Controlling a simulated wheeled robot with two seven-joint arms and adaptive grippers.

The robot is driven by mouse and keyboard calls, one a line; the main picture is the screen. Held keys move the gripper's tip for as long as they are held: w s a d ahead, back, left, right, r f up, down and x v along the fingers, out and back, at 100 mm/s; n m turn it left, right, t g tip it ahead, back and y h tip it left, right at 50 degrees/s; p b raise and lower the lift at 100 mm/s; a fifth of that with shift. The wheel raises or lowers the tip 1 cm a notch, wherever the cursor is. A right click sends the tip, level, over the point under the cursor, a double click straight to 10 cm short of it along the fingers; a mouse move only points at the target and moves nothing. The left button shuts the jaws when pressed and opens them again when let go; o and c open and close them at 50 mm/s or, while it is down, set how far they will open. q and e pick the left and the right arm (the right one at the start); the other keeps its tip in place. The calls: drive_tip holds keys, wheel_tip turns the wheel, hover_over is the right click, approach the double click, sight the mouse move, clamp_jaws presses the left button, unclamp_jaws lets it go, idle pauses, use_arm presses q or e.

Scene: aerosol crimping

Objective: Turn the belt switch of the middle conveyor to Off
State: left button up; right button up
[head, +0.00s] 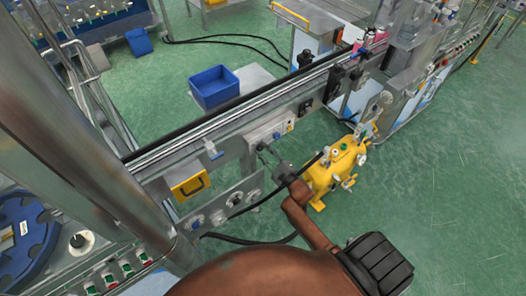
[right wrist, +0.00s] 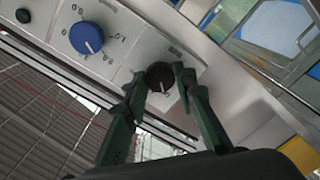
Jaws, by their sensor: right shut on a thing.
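The middle conveyor (head: 240,112) runs diagonally across the head view. A small grey control box (head: 268,136) sits on its near side. In the right wrist view its panel (right wrist: 120,45) carries a black rotary knob (right wrist: 160,77) with a white pointer mark and a blue knob (right wrist: 87,38). My right gripper (head: 266,152) reaches this box. In the right wrist view its two dark green fingers (right wrist: 163,85) are shut on the black knob, one on each side. The knob's lettering is too small to read. My left gripper is not in view.
A yellow pump-like unit (head: 336,168) stands on the floor right of my arm, with black hoses nearby. A yellow-framed box (head: 190,185) hangs on the conveyor's side. A blue bin (head: 214,88) stands behind the conveyor. Green floor is free at right.

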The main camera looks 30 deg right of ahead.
drive_tip(key=o, duration=1.2)
drive_tip(key=shift+c, duration=0.2)
drive_tip(key=s, duration=1.2)
drive_tip(key=shift+d, duration=0.45)
